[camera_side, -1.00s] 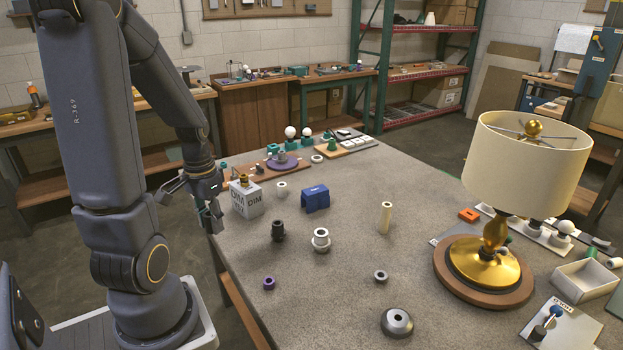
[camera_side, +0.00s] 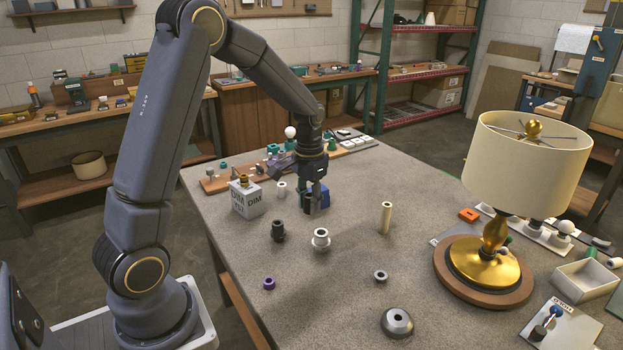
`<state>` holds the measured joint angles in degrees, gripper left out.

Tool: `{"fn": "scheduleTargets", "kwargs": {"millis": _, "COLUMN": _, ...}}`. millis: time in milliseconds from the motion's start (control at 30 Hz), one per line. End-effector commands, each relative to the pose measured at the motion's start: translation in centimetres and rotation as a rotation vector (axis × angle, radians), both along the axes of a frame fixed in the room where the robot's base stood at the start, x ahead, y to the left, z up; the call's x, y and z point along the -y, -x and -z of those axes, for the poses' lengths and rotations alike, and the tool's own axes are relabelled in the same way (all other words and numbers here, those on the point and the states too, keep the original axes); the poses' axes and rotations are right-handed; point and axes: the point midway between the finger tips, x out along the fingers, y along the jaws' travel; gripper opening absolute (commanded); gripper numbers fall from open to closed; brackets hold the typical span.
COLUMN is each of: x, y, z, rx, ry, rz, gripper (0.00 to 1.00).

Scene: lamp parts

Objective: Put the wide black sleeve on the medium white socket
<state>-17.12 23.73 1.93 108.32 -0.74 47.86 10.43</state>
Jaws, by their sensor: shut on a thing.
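My gripper (camera_side: 313,198) points down over the back middle of the table. It is shut on a dark piece, which looks like the wide black sleeve (camera_side: 308,208), mostly covered by the fingers. A white socket with a wide flange (camera_side: 320,241) stands upright in front of the gripper. A smaller-looking white piece (camera_side: 281,189) stands to the gripper's left. Which one is the medium socket I cannot tell for certain.
A marked box (camera_side: 247,200) is at left, a lamp (camera_side: 489,262) at right. The front middle is mostly clear.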

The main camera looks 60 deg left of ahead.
Motion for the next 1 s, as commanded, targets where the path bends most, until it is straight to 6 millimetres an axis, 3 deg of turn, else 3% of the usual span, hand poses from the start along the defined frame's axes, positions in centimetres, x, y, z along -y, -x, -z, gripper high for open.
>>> {"fn": "scheduleTargets", "kwargs": {"millis": 100, "x": -0.5, "y": -1.8, "z": 2.7, "rx": -0.006, "ry": 0.002, "rz": -0.001, "gripper": 0.04}}
{"fn": "scheduleTargets", "kwargs": {"millis": 233, "x": -0.9, "y": -3.3, "z": 4.5, "rx": -0.002, "ry": 0.001, "rz": -0.001, "gripper": 0.04}}
{"fn": "scheduleTargets", "kwargs": {"millis": 467, "x": -1.2, "y": -4.4, "z": 5.8, "rx": -0.003, "ry": 0.001, "rz": -0.001, "gripper": 0.04}}
{"fn": "scheduleTargets", "kwargs": {"millis": 633, "x": -1.2, "y": -4.4, "z": 8.4, "rx": -0.004, "ry": 0.002, "rz": -0.001, "gripper": 0.04}}
{"fn": "scheduleTargets", "kwargs": {"millis": 1000, "x": -1.2, "y": -4.5, "z": 9.0, "rx": -0.001, "ry": 0.001, "rz": -0.001, "gripper": 0.04}}
